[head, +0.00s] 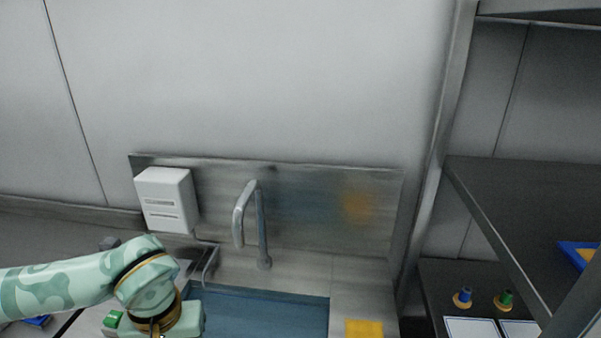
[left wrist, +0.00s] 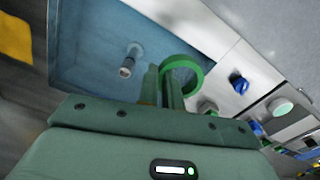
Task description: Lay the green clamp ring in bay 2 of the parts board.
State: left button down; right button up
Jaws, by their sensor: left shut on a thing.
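The green clamp ring (left wrist: 199,79) shows in the left wrist view, standing out past the fingertips with its opening turned to the camera. My left gripper (left wrist: 162,80) is shut on the ring's edge and holds it near the blue basin. In the head view my left arm comes in at the lower left, and its hand (head: 158,320) is at the basin's left edge; its fingers and the ring are hidden or below the picture. I cannot make out the parts board or bay 2 for sure in either view. My right gripper is not in view.
A blue-floored sink (head: 265,312) with a metal tap (head: 240,215) stands ahead, a white dispenser (head: 167,199) behind it. A yellow patch (head: 364,329) lies right of the sink. Shelving (head: 500,205) on the right holds a blue spool (head: 464,297) and a green spool (head: 505,298).

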pick_arm(q)
jog(key=shift+m, duration=0.9)
jog(key=r, duration=0.1)
jog(key=s+r, duration=0.2)
jog(key=shift+a+r, duration=0.3)
jog(key=shift+a, duration=0.05)
jog(key=shift+w+r, duration=0.1)
jog(key=shift+w, duration=0.1)
